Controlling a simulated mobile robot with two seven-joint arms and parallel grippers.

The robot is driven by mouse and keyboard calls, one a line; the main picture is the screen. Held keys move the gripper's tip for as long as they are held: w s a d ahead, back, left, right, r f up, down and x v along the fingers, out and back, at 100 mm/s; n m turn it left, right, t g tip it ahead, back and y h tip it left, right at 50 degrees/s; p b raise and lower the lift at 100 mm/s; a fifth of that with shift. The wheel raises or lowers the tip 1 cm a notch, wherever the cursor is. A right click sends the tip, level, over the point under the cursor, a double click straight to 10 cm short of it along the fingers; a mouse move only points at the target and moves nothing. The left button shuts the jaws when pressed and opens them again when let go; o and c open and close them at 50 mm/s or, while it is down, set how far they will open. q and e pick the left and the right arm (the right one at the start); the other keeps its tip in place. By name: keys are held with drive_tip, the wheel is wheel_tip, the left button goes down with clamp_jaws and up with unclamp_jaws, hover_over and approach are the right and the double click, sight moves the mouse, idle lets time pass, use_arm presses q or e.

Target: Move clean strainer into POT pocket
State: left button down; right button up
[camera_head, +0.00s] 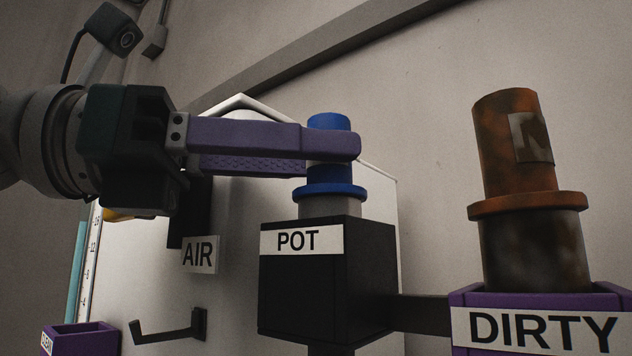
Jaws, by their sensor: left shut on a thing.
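My left gripper (335,148) reaches in from the left with long purple fingers, shut on the upper part of the clean strainer. The clean strainer (330,189) has a blue top, a blue flange and a grey lower body, and looks upright. The black POT pocket (330,285) is directly below it. The grey body's lower end goes out of sight behind the pocket's top edge, so I cannot tell how deep it sits. The flange is above the rim, with some grey showing between. My right gripper is not in view.
At the right, a rusty brown strainer (528,240) stands in the purple DIRTY pocket (540,329). A purple CLEAN pocket (85,338) is at the lower left. An AIR label (199,254) and a dark hook (165,333) are left of the POT pocket. A pale panel stands behind.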

use_arm(q)
drive_tip(key=shift+r, duration=0.1)
drive_tip(key=shift+c, duration=2.4)
unclamp_jaws()
